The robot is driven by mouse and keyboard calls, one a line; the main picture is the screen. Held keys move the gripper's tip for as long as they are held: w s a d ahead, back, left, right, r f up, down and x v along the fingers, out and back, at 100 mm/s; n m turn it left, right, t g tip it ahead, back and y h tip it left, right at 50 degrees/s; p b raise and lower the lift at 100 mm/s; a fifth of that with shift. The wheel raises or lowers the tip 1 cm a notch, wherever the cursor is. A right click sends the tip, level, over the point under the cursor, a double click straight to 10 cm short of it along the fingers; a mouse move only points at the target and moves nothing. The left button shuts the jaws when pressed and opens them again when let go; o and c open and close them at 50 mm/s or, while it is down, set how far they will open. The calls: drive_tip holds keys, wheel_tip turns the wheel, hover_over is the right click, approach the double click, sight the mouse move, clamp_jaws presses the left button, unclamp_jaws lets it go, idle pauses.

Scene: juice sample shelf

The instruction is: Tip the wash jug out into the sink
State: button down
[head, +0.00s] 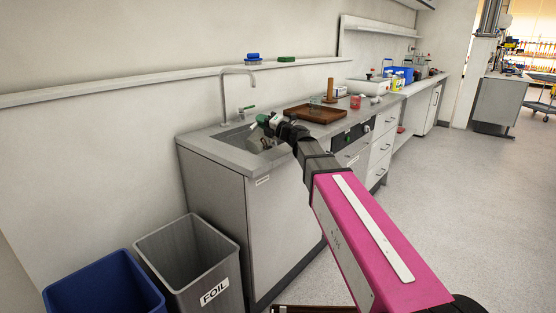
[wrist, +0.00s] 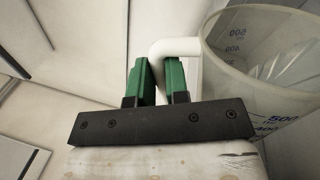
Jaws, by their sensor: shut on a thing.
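The wash jug (wrist: 285,110) is translucent with blue volume marks and a white handle (wrist: 178,47). My gripper (wrist: 160,80) has its green fingers shut on that handle, with the jug to the right in the wrist view. In the head view my gripper (head: 268,121) is over the sink (head: 234,139), which is set in the grey counter. The jug (head: 256,142) shows there only as a small pale shape below the gripper, and it looks tilted. No liquid can be made out in it.
A tall tap (head: 223,95) rises behind the sink. A brown tray (head: 318,114) with a glass stands on the counter to the right. A grey foil bin (head: 187,262) and a blue bin (head: 105,285) stand on the floor at left.

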drive_tip(key=shift+w+d+f+m+t+p, duration=0.15)
drive_tip(key=shift+w+d+m+t, duration=0.1)
drive_tip(key=shift+w+d+m, duration=0.45)
drive_tip(key=shift+w+d+f+m+t+p, duration=0.2)
drive_tip(key=shift+w+d+m, duration=0.25)
drive_tip(key=shift+w+m, duration=0.35)
idle(1.1)
